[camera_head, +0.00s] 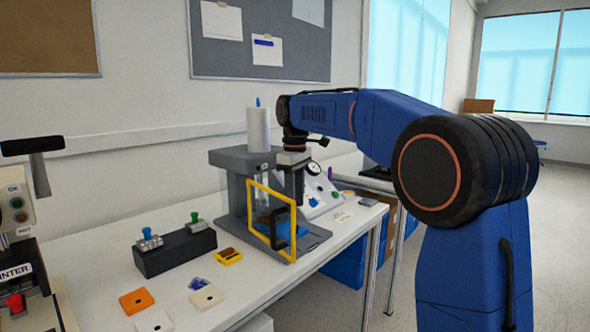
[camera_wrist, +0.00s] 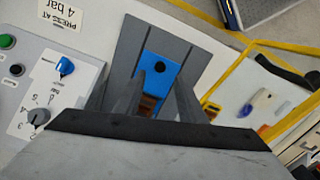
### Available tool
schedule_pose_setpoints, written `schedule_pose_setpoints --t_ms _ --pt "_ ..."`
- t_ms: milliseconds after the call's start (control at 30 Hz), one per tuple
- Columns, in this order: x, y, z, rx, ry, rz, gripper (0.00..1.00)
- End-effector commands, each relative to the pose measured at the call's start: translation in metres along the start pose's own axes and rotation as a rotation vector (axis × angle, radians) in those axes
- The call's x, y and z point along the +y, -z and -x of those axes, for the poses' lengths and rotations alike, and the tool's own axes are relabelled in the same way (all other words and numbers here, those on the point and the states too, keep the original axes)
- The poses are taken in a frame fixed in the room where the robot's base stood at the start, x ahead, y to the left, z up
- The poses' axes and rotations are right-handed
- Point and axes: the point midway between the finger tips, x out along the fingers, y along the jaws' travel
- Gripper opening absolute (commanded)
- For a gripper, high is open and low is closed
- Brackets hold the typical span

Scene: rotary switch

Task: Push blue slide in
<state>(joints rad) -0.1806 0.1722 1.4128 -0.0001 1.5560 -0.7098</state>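The blue slide (camera_wrist: 168,70) shows in the wrist view as a flat blue plate with a dark round hole. It lies on the grey base plate (camera_wrist: 130,48) of the press, with a brown-orange piece near its lower end. My gripper (camera_wrist: 158,85) points down over the slide, and its grey fingers stand apart with the slide showing between them. I see no contact, and the fingers partly hide the slide. In the head view my gripper (camera_head: 292,185) is at the front of the grey press (camera_head: 232,165), and the slide is small and mostly hidden.
The yellow-framed door (camera_head: 252,212) of the press stands open with a black handle. A control panel (camera_wrist: 45,90) with a blue knob and a dial is beside the press. A black switch block (camera_head: 175,252), a yellow tray (camera_head: 229,257) and several loose plates lie on the white table.

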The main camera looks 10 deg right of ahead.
Motion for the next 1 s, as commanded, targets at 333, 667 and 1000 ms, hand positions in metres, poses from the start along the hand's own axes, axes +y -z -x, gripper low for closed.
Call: schedule_pose_setpoints --t_ms 333,667,1000 --pt "0.001 0.001 0.068 0.002 -0.002 0.000 0.37" --pt "0.000 0.000 0.100 0.000 0.000 0.000 0.37" --pt "0.000 0.000 0.102 0.000 0.000 -0.001 0.37"
